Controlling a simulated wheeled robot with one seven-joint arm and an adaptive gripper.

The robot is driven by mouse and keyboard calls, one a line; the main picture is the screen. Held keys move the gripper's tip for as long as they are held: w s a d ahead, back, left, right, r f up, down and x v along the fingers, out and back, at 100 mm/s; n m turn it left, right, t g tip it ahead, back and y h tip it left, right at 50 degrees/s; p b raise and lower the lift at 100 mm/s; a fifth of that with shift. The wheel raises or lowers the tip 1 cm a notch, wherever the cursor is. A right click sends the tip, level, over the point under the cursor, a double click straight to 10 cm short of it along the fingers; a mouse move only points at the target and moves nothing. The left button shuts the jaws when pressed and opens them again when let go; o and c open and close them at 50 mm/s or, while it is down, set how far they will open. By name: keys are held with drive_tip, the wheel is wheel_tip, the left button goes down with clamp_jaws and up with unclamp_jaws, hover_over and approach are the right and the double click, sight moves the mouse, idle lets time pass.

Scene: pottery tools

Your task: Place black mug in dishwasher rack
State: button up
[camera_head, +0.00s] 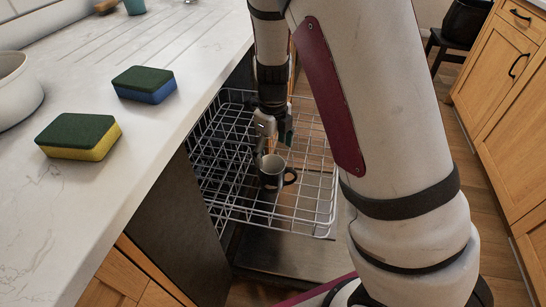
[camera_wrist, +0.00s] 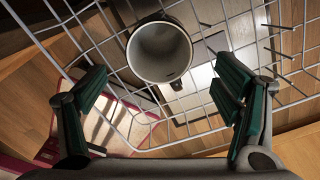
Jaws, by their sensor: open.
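The black mug (camera_head: 271,176) with a pale inside stands in the white wire dishwasher rack (camera_head: 322,222), its handle to the right in the head view. In the wrist view the mug (camera_wrist: 160,52) shows from above, mouth toward the camera, over the wires of the rack (camera_wrist: 212,128). My gripper (camera_head: 272,142) is just above and behind the mug in the head view. In the wrist view my gripper (camera_wrist: 160,108) is open and empty, its fingers wide apart, with the mug beyond the fingertips. The mug's underside is hidden.
The pale counter (camera_head: 110,200) is at the left, with a green-and-blue sponge (camera_head: 145,85), a green-and-yellow sponge (camera_head: 78,137) and a white bowl (camera_head: 15,90). Wooden cabinets (camera_head: 505,100) stand at the right. A dark chair (camera_head: 455,35) is at the back right.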

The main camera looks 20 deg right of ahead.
drive_tip(key=shift+r+p, duration=0.3)
drive_tip(key=shift+r, duration=0.9)
drive_tip(key=s+a+r+n+y, duration=0.2)
drive_tip(key=s+a+r+n, duration=0.1)
drive_tip(key=s+r+n, duration=1.1)
drive_tip(key=s+d+r+n+h, duration=0.1)
drive_tip(key=s+r+n, duration=0.2)
drive_tip(key=s+n, duration=0.5)
drive_tip(key=s+d+r+n+h, duration=0.1)
drive_tip(key=s+d+r+n, duration=0.1)
drive_tip(key=s+n, duration=0.5)
drive_tip(key=s+r, duration=0.1)
drive_tip(key=s, duration=0.3)
drive_tip(key=shift+s+n+t, duration=0.3)
drive_tip(key=shift+n, duration=0.1)
